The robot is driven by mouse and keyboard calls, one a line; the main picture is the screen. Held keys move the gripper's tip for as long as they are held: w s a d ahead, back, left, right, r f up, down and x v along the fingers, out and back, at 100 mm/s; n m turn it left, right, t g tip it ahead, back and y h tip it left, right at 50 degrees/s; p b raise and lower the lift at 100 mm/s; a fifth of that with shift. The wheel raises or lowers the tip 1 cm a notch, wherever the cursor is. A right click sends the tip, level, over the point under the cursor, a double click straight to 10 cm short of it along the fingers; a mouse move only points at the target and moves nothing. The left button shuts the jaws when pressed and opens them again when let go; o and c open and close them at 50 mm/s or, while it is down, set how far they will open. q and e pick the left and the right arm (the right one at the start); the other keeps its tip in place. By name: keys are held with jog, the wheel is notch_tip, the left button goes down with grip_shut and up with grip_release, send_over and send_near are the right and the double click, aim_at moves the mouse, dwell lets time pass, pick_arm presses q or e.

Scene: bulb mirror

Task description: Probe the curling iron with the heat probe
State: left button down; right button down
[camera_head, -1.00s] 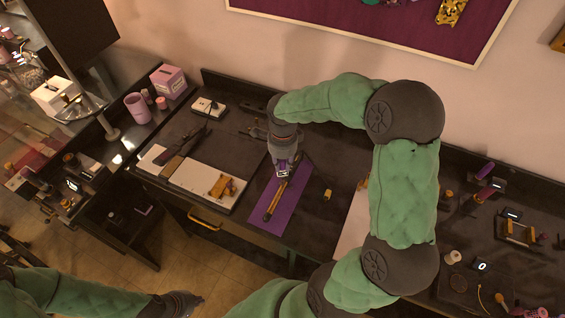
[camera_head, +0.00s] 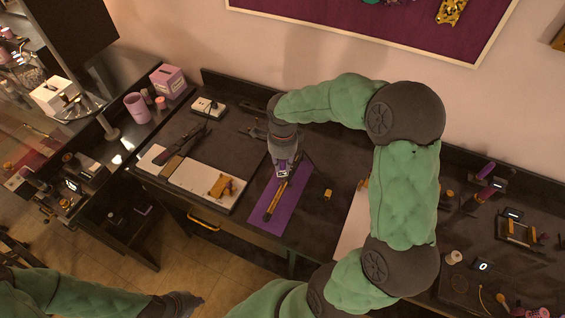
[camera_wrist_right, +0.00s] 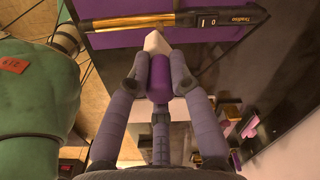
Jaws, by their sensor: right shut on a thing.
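The curling iron (camera_head: 273,204), black and gold, lies on a purple mat (camera_head: 264,191) near the bench's front edge. In the right wrist view the iron (camera_wrist_right: 165,19) crosses the top of the picture. My right gripper (camera_head: 284,168) points down at the mat, over the iron's far end. It is shut on the heat probe (camera_wrist_right: 158,79), a purple body with a pale pointed tip. The tip reaches the iron's near edge in the picture; I cannot tell if they touch. My left gripper (camera_head: 184,304) is low at the left, away from the bench, its fingers unclear.
A white board (camera_head: 205,188) with a brown-gold item lies left of the mat. A small yellow block (camera_head: 327,194) lies to its right. My right arm hides part of the bench. Small devices and a display (camera_head: 483,267) stand at the right.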

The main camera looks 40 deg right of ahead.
jog(key=shift+f+b, duration=0.3)
jog(key=shift+f, duration=0.05)
dwell(0.5)
jog(key=shift+r, duration=0.1)
jog(key=shift+r+p, duration=2.75)
jog(key=shift+r, duration=1.75)
jog(key=shift+f, duration=0.1)
